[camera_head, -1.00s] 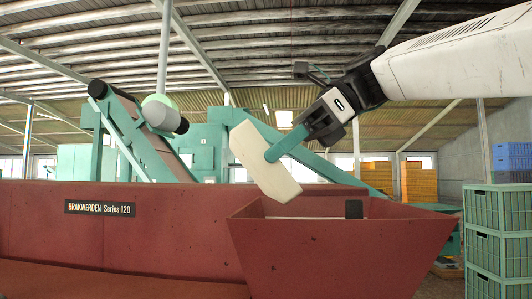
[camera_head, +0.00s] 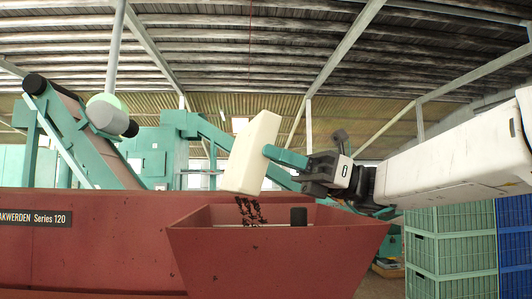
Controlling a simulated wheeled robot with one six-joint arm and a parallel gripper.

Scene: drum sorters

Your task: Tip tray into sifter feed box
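A cream tray (camera_head: 252,152) with a teal handle (camera_head: 285,157) is tipped steeply, its lower edge toward the left. My gripper (camera_head: 309,168) is shut on the handle and holds the tray in the air. Several small dark pieces (camera_head: 250,211) hang in the air just below the tray's lower edge, above the red feed box (camera_head: 275,262). The feed box flares toward its open top, and its inner floor is hidden behind the front wall. The inside of the tray is turned out of sight.
A dark upright block (camera_head: 299,216) shows at the feed box's rim. The red machine body (camera_head: 110,245) carries a name sign (camera_head: 32,217) at left. A conveyor (camera_head: 90,140) rises behind. Green crates (camera_head: 450,250) and blue crates (camera_head: 511,235) stack at right, below my arm.

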